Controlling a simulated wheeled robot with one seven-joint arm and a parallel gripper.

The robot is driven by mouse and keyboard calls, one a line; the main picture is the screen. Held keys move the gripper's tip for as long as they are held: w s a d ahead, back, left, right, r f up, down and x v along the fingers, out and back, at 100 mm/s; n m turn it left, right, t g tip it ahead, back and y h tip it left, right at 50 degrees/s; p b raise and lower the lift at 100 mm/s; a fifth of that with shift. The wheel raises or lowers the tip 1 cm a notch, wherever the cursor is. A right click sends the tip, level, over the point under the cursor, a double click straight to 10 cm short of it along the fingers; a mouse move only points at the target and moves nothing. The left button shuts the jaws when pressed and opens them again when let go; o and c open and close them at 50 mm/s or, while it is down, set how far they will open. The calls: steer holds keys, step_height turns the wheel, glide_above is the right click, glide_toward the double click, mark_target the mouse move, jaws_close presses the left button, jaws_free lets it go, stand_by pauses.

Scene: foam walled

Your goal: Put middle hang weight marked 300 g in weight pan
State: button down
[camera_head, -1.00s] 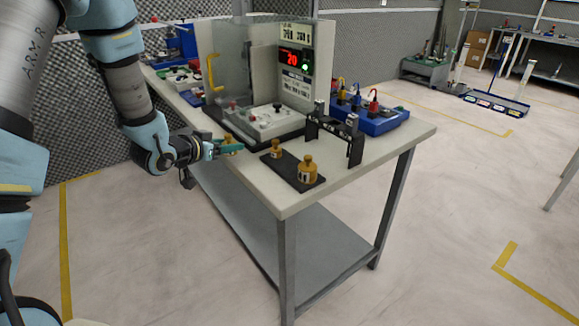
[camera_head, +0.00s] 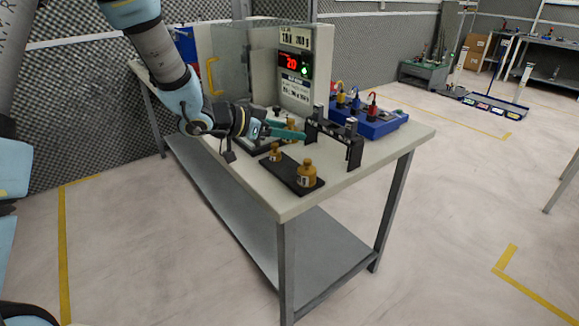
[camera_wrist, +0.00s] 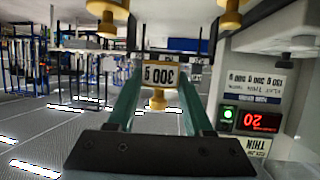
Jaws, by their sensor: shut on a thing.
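The brass weight (camera_head: 291,123) is between the green fingers of my gripper (camera_head: 288,131), above the table. The wrist view is upside down; there its label (camera_wrist: 160,75) reads 300 g, and its brass knob (camera_wrist: 157,101) points down the picture. My gripper (camera_wrist: 160,95) is shut on it. A smaller brass weight (camera_head: 275,153) and a larger one (camera_head: 307,173) stand on the black tray (camera_head: 290,181) below my gripper. I cannot make out the weight pan for certain; my gripper and arm cover part of the balance area behind.
A balance housing (camera_head: 297,65) with a red display reading 20 stands behind, with a clear shield at its left. A black stand (camera_head: 335,137) is close right of my fingertips. The table's front right corner is clear.

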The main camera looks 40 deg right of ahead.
mark_target(288, 170)
step_height(288, 170, down, 8)
steer(key=shift+f+p, duration=0.25)
steer(key=shift+p, duration=0.6)
steer(key=shift+f, duration=0.1)
steer(key=shift+f, duration=0.1)
steer(key=shift+c, duration=1.5)
jaws_free()
steer(key=shift+w+a, duration=0.1)
steer(key=b+v, duration=0.3)
steer(key=v, duration=0.7)
steer(key=shift+a+r, duration=0.2)
steer(key=shift+a, duration=0.1)
